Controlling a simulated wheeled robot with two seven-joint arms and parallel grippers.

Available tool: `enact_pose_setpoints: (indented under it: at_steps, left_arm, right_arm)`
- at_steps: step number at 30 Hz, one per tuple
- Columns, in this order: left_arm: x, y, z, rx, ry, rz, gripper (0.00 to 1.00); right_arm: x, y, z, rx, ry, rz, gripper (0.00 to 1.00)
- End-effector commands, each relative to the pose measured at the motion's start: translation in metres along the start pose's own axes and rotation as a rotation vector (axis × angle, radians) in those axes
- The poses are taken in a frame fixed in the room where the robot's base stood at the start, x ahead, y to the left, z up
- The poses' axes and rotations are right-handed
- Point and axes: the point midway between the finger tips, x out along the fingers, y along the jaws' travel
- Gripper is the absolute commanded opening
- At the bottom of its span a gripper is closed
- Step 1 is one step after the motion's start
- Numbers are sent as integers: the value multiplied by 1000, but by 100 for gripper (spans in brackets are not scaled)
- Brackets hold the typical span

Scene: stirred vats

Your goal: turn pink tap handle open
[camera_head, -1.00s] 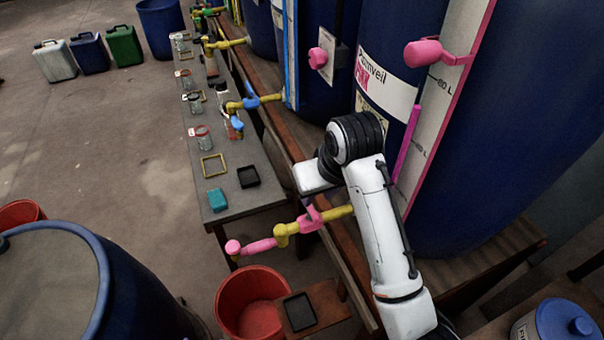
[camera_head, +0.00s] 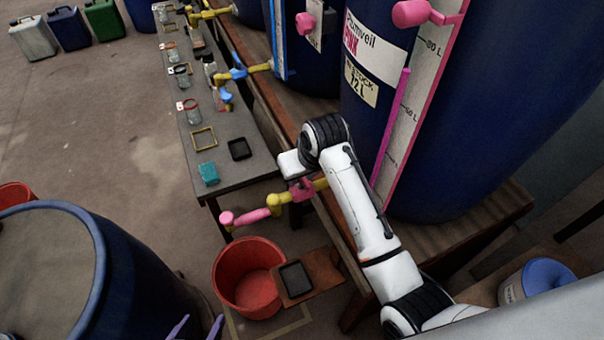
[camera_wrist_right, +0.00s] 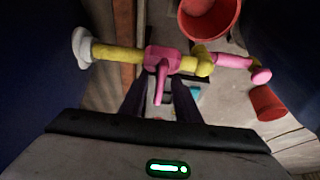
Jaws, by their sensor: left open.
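The pink tap sits on a yellow pipe with a pink spout (camera_head: 245,217). Its pink handle (camera_wrist_right: 162,83) shows in the right wrist view, sticking out across the pipe from the pink tap body (camera_wrist_right: 163,58). My right gripper (camera_wrist_right: 161,100) is open, with one dark finger on each side of the handle and gaps visible between them. In the head view my white right wrist is over the tap and partly hides the handle (camera_head: 302,188). My left gripper (camera_head: 198,328) is open and empty at the bottom edge, its purple fingertips near the large blue barrel.
A red bucket (camera_head: 248,280) stands below the spout, beside a small wooden stand with a black tray (camera_head: 295,279). A grey bench (camera_head: 222,180) with jars lies behind. The blue pink-labelled vat (camera_head: 470,120) stands right of the tap on a wooden bench.

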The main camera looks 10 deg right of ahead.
Motion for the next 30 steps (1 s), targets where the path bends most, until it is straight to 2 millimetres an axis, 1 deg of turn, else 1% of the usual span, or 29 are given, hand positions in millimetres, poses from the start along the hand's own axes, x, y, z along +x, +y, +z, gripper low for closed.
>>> enact_pose_setpoints:
  at_steps: [2, 3, 8, 15, 20, 30]
  left_arm:
    - [1, 0, -3, 1, 5, -1, 51]
    - [1, -1, -3, 1, 6, -1, 51]
    - [1, -1, -3, 1, 5, -1, 51]
    - [0, -1, -1, 0, 2, -1, 51]
    - [-1, 0, 2, -1, -3, -1, 51]
    - [-1, 0, 3, -1, -6, -1, 51]
  right_arm:
    - [0, 0, 0, 0, 0, 0, 30]
    - [0, 0, 0, 0, 0, 0, 28]
    - [0, 0, 0, 0, 0, 0, 1]
    - [0, 0, 0, -8, 0, -2, 0]
    - [-1, 1, 0, -50, 0, -18, 0]
    - [-1, 2, -1, -252, 1, -100, 0]
